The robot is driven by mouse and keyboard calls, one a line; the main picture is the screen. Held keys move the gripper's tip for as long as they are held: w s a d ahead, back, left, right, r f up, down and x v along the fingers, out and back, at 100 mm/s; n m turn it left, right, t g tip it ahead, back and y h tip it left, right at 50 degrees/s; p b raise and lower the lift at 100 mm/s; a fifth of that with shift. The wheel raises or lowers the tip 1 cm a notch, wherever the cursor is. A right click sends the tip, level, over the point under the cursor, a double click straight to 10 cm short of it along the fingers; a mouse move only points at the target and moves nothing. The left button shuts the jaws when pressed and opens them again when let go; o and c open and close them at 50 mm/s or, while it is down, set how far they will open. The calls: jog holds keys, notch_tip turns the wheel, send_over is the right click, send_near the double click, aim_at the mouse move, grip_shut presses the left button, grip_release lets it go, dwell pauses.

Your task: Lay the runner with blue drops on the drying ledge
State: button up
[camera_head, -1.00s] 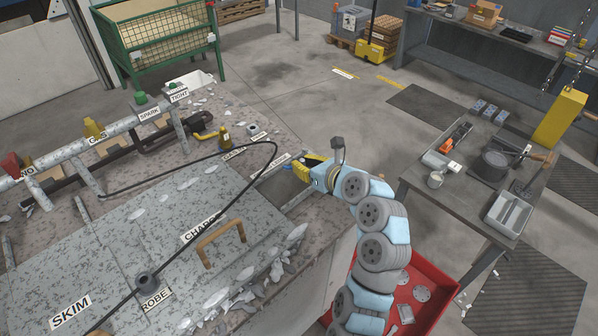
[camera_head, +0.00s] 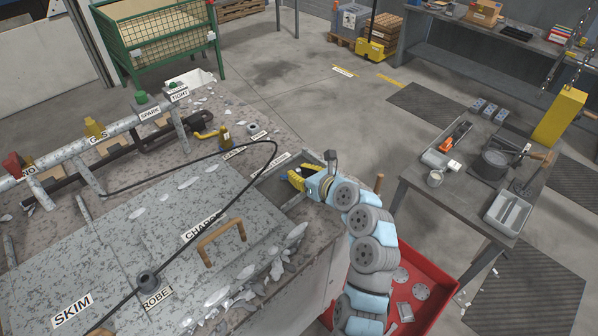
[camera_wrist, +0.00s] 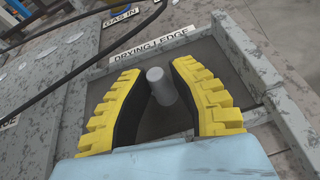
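My gripper (camera_head: 292,180), with yellow ribbed fingers, is low over the drying ledge (camera_head: 272,190), a grey recess at the right side of the furnace top. In the wrist view, the fingers (camera_wrist: 160,82) close in on both sides of a plain grey cylindrical piece (camera_wrist: 157,78), seemingly touching it. It appears to be the runner; its lower part is hidden and no blue drops show on it now. The drying ledge (camera_wrist: 110,88) lies under it, with its label at the far rim. I cannot tell whether the piece rests on the ledge.
A raised grey rim (camera_wrist: 245,60) bounds the ledge on the right. A black cable (camera_head: 275,150) arches close by on the left. The charge lid with its handle (camera_head: 222,243) is nearer. A red bin (camera_head: 432,290) stands below; a tool table (camera_head: 420,195) stands right.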

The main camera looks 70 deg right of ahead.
jog(key=shift+o, duration=0.9)
jog(key=shift+r, duration=0.1)
jog(key=b+v, duration=0.1)
jog(key=v, duration=1.1)
